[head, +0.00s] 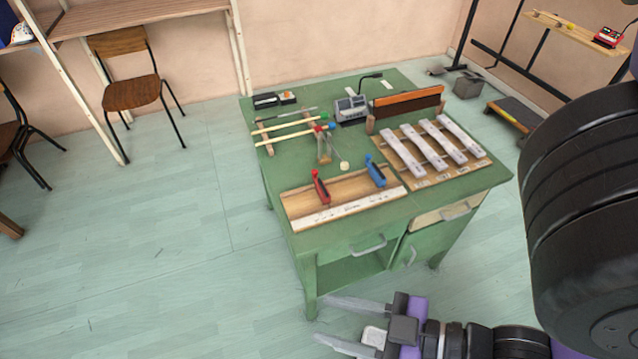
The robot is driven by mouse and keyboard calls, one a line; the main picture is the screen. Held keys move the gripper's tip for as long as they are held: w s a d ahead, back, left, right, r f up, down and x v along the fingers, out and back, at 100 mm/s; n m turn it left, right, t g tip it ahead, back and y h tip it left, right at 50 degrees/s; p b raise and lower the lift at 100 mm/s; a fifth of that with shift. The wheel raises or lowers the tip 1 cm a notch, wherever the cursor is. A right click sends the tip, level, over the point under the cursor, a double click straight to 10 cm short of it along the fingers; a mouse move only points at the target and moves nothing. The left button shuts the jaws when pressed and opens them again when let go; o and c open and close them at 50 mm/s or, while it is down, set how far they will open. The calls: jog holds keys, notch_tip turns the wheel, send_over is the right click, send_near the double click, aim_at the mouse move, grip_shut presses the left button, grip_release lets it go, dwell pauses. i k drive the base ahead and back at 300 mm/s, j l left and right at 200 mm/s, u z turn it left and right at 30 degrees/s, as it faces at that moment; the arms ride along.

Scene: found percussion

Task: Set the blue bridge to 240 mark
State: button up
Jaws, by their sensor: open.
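The blue bridge (375,172) stands on the right part of a wooden board (345,187) on the green table. A red bridge (320,187) stands on the same board, to its left. A white ruled strip (350,207) runs along the board's front edge; its marks are too small to read. My gripper (332,323) is low at the bottom of the head view, in front of the table and apart from it. Its two fingers point left, spread apart, with nothing between them.
The green table (440,195) also bears a rack of pale metal bars (430,146), mallets and sticks (290,131), a grey device (350,108) and an upright orange-brown panel (408,101). Drawer handles (368,247) stick out in front. The floor (180,240) left of the table is clear.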

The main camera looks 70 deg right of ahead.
aim_at(376, 173)
jog(key=z, duration=1.55)
